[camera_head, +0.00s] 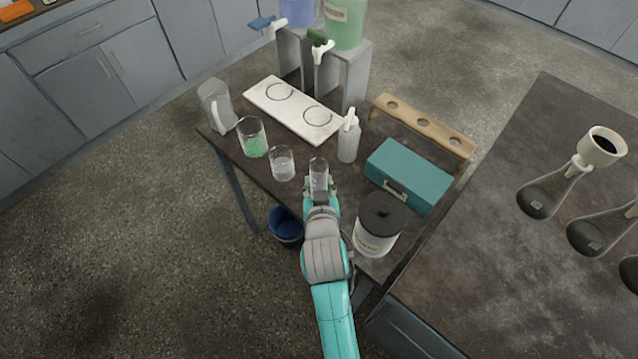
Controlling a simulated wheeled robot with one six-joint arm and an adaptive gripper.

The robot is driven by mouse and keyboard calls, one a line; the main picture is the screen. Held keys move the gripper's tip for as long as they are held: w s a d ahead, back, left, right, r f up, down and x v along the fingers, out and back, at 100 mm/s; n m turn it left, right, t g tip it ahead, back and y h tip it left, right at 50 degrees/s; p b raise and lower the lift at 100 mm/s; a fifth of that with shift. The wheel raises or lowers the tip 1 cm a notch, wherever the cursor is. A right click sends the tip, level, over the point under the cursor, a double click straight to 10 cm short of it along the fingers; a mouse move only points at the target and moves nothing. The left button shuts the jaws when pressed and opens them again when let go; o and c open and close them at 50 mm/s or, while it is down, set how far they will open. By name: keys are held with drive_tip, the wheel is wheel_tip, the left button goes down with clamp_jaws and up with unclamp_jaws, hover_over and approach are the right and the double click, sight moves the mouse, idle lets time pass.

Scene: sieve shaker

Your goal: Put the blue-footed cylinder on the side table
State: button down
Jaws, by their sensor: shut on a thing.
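A clear glass cylinder (318,170) stands upright at the end of my arm. My gripper (320,187) is shut on it. Its foot is hidden behind the gripper, so I cannot see any blue on it. The cylinder and gripper are over the near part of a dark-topped table (262,178), which looks like the side table. I cannot tell whether the cylinder touches the tabletop.
Close left of the cylinder are a clear beaker (282,164), a beaker with green contents (252,138) and a jug (217,106). A wash bottle (349,138), teal box (407,176) and black-lidded jar (378,226) stand to the right.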

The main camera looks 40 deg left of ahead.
drive_tip(key=shift+f, duration=0.1)
drive_tip(key=c, duration=0.7)
unclamp_jaws()
drive_tip(key=v, duration=1.2)
